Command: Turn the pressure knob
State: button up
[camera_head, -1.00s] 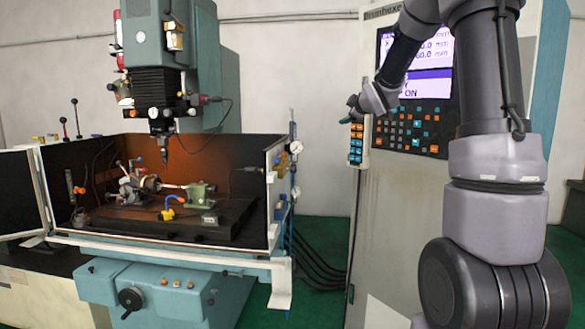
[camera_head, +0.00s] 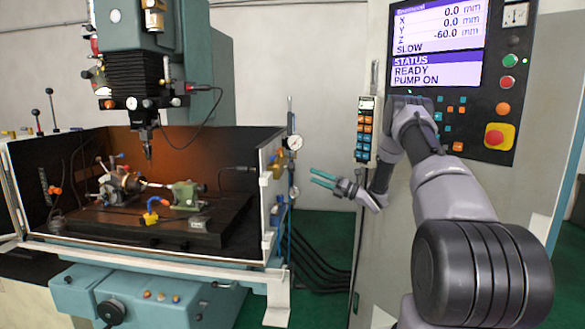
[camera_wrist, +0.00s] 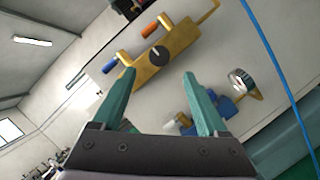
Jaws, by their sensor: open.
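A black round knob (camera_wrist: 160,55) with a pale pointer mark sits on a brass manifold block (camera_wrist: 183,42) in the wrist view. I take it to be the pressure knob. My gripper (camera_wrist: 159,77) is open and empty, its two teal fingers on either side of the line to the knob, which appears just beyond the fingertips, apart from them. In the head view my gripper (camera_head: 313,176) points left toward the side of the machine enclosure. The knob is not clear in the head view.
An orange-handled valve (camera_wrist: 150,30) and a blue-handled one (camera_wrist: 110,66) flank the knob. A blue hose (camera_wrist: 270,55) runs at the right. The control cabinet (camera_head: 385,200) and hanging keypad (camera_head: 364,130) stand right of my gripper.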

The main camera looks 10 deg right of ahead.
aim_at(293, 167)
jog(key=x, duration=1)
jog(key=shift+w+a+r, duration=0.1)
jog(key=shift+a, duration=0.05)
jog(key=shift+c, duration=0.3)
grip_shut()
jog(key=shift+m, duration=0.5)
jog(key=m+h, duration=0.1)
jog(key=m, duration=0.2)
jog(key=shift+t+h, duration=0.3)
jog(key=m+h, duration=0.1)
jog(key=m, duration=0.3)
jog(key=shift+m+h, duration=0.4)
